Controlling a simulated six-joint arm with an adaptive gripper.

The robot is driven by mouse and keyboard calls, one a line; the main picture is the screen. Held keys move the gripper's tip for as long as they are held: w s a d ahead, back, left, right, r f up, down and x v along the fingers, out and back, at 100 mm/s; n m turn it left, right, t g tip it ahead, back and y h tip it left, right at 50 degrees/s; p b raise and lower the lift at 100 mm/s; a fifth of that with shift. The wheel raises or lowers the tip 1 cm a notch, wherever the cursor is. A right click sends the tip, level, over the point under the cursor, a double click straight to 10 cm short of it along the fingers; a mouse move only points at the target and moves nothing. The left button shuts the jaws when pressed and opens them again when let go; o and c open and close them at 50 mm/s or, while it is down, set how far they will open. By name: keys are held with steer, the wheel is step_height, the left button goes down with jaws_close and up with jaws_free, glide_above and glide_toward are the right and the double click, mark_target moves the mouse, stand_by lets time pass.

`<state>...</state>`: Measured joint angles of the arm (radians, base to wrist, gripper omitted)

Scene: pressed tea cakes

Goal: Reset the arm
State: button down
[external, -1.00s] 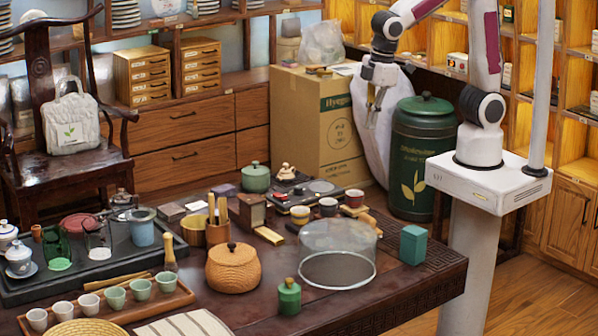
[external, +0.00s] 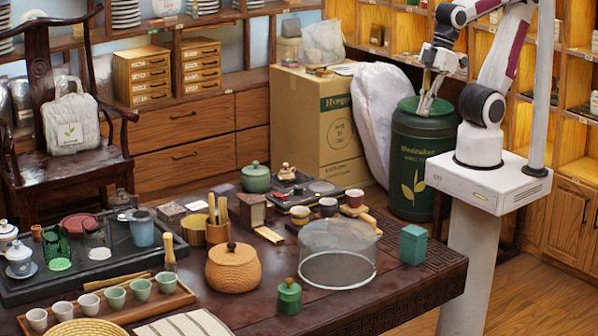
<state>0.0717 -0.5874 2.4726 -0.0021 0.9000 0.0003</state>
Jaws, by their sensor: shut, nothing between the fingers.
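A dark wooden table (external: 425,287) holds a clear glass dome (external: 337,240), a woven lidded pot (external: 231,270), a green box (external: 413,245) and a tray of cups (external: 150,306). A large green canister (external: 420,165) and a cardboard box (external: 305,110) stand behind.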

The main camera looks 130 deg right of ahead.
steer(key=shift+s+a+r+n+t, duration=0.2)
steer(key=shift+s+a+r+t, duration=0.25)
steer(key=shift+r, duration=0.2)
steer(key=shift+s+a+r+n+t, duration=0.2)
steer(key=shift+s+a+r+t, duration=0.2)
steer(key=shift+r, duration=0.2)
